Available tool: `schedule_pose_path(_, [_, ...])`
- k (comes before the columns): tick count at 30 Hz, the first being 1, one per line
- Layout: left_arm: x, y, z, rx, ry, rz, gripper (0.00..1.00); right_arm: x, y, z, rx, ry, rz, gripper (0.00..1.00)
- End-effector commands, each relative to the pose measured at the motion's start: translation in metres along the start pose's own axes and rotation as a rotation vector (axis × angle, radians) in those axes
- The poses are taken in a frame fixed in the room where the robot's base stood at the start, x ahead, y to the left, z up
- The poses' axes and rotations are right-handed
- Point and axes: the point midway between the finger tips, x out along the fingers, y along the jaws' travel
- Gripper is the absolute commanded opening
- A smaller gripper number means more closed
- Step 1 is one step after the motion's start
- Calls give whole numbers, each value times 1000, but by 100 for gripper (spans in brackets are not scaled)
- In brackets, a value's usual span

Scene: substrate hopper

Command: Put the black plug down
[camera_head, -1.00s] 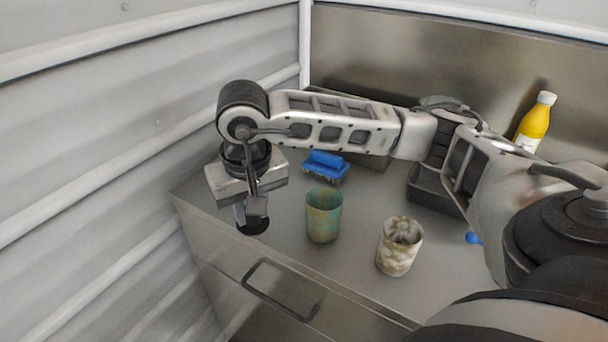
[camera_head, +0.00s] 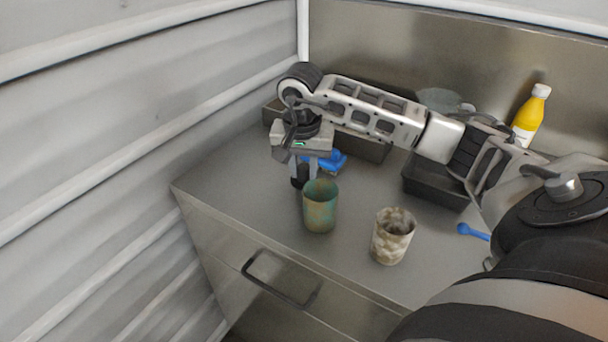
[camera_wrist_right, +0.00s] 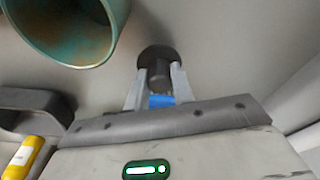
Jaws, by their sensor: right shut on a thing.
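The black plug (camera_head: 299,182) is between the fingertips of my right gripper (camera_head: 304,172), which is shut on it and points down over the left part of the counter. In the right wrist view the plug (camera_wrist_right: 157,60) is a round dark head gripped by both fingers (camera_wrist_right: 158,84). It is just left of and behind the green cup in the head view. I cannot tell whether its underside touches the counter. My left gripper is not in view.
A rusty green cup (camera_head: 320,208) stands close to the plug, and a mottled cup (camera_head: 393,238) stands further right. A dark bin (camera_head: 435,187), blue spoon (camera_head: 473,232) and yellow bottle (camera_head: 530,117) are to the right. The counter's front-left (camera_head: 235,190) is clear.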

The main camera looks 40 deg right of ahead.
Motion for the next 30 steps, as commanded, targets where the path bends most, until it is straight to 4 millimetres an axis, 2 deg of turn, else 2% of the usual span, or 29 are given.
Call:
schedule_pose_path(5, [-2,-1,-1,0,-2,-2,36,24,0,5,-1,-4,2,0])
schedule_pose_path(16, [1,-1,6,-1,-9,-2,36,31,0,5,-1,-1,0,0])
schedule_pose_path(17, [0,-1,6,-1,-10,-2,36,30,0,5,-1,-1,0,30])
schedule_pose_path(18, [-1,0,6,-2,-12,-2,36,29,0,5,-1,-1,0,41])
schedule_pose_path(19, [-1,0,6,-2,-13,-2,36,29,0,5,-1,-1,1,46])
schedule_pose_path(30, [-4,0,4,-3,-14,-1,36,23,0,4,-1,-1,-1,46])
